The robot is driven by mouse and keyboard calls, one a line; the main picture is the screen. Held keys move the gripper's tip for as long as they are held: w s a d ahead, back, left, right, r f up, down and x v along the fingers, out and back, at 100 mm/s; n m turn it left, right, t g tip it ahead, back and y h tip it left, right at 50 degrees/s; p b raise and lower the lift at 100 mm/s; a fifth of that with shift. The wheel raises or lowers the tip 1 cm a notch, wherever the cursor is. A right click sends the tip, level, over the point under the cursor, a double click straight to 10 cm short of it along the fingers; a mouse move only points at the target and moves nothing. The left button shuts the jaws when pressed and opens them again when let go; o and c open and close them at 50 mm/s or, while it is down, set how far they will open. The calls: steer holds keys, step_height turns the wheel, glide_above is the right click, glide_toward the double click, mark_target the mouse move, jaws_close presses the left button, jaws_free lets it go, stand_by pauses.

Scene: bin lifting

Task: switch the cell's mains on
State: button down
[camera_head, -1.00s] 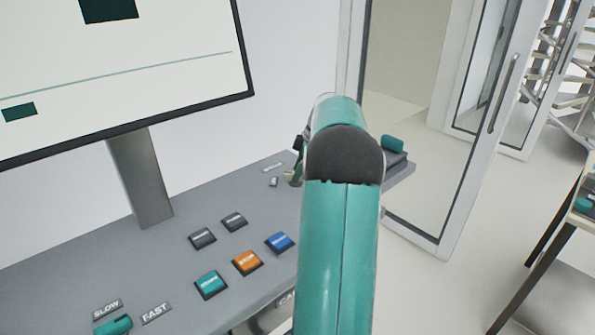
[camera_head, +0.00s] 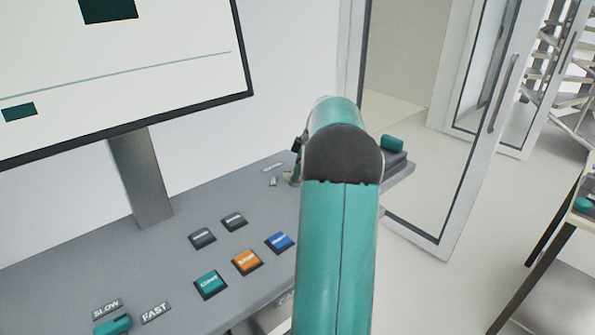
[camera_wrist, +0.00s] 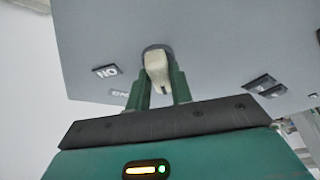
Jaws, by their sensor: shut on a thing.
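The mains switch is a pale knob (camera_wrist: 157,72) on a dark round base in the grey console. My gripper (camera_wrist: 162,88) is shut on this knob, one green finger on each side of it. A label reading "ON" (camera_wrist: 107,71) sits to the left of the knob in the wrist view, and a second, fainter label (camera_wrist: 119,93) lies below it.
The console (camera_head: 120,270) carries a green (camera_head: 210,284), an orange (camera_head: 247,262) and a blue button (camera_head: 280,242), two dark buttons and a SLOW/FAST selector (camera_head: 113,325). A monitor (camera_head: 150,80) stands behind. A glass door (camera_head: 440,150) is right of my arm.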

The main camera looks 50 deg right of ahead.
steer(key=m, duration=0.2)
steer(key=m+h, duration=0.1)
steer(key=m, duration=0.1)
steer(key=shift+a+r+t+h, duration=0.1)
steer(key=shift+a+t+h, duration=0.05)
steer(key=shift+t+h, duration=0.15)
steer(key=m+h, duration=0.1)
steer(key=m, duration=0.3)
steer(key=shift+a+m+h, duration=0.15)
steer(key=shift+m+h, duration=0.15)
steer(key=shift+h, duration=0.1)
steer(key=m, duration=0.2)
steer(key=m+g+h, duration=0.1)
steer(key=m, duration=0.1)
steer(key=shift+w+a+m+h, duration=0.1)
steer(key=shift+m+h, duration=0.2)
steer(key=shift+m+g+h, duration=0.5)
steer(key=shift+m, duration=1.5)
steer(key=c, duration=1.2)
jaws_free()
steer(key=shift+c, duration=0.2)
